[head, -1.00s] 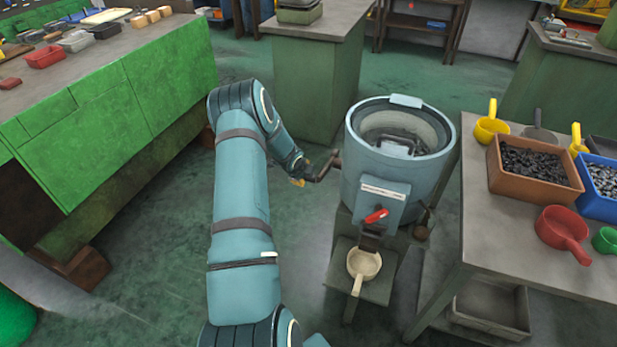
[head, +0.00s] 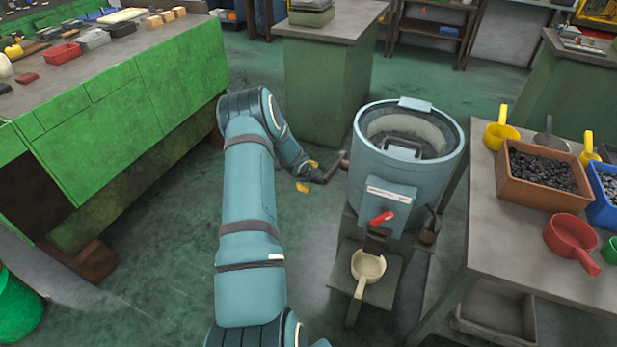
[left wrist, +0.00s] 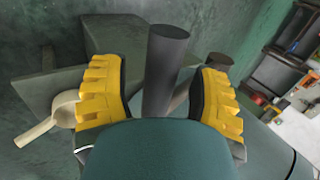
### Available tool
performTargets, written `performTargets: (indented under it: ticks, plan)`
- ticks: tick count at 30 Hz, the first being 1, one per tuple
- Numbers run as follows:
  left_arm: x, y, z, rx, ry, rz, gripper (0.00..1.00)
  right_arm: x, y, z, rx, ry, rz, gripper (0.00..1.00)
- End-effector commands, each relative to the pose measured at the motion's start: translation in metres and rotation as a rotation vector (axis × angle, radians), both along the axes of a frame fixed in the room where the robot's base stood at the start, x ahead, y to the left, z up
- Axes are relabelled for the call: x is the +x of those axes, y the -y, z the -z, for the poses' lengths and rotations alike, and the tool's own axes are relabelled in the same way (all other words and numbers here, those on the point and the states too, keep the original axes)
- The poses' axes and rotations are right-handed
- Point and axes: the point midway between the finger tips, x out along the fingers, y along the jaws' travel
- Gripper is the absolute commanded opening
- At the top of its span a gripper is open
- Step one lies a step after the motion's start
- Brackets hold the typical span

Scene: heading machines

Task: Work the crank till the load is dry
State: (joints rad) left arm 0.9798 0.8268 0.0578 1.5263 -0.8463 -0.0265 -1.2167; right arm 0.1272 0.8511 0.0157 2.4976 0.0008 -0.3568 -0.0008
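The blue-grey drum (head: 372,165) stands open-topped on a low stand, with a wire handle (head: 403,150) showing inside. Its crank (head: 336,166) sticks out on the left side. My left gripper (head: 308,177) is at the crank's outer end. In the left wrist view the dark upright crank grip (left wrist: 165,70) stands between the two yellow fingers of my left gripper (left wrist: 160,95), with gaps on both sides. The gripper is open. The load inside the drum cannot be made out. My right gripper is not in view.
A red lever (head: 381,218) is on the drum's front, above a cream ladle (head: 367,266) on the stand. The table (head: 490,215) at right holds a brown bin (head: 540,185) of dark pieces and a red scoop (head: 571,240). A green bench (head: 120,110) is at left.

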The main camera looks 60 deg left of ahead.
Motion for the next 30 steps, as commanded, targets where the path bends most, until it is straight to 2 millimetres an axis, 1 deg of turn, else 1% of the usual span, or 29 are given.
performTargets:
  ticks: [7, 11, 14, 24, 30]
  plan:
    - [-0.001, 0.0, -0.002, 0.001, 0.0, -0.001, 0.61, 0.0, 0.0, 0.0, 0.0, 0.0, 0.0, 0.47]
    - [-0.004, 0.001, -0.011, 0.003, 0.001, 0.0, 0.61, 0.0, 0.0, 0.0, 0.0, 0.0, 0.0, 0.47]
    - [-0.011, 0.006, -0.024, 0.003, 0.0, 0.001, 0.61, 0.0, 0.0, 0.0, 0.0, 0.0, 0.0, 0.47]
    - [-0.043, 0.025, -0.078, 0.003, 0.0, -0.002, 0.61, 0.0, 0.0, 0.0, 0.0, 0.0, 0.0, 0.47]
    - [-0.053, 0.031, -0.097, 0.002, 0.001, -0.002, 0.61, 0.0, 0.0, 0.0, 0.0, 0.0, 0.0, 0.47]
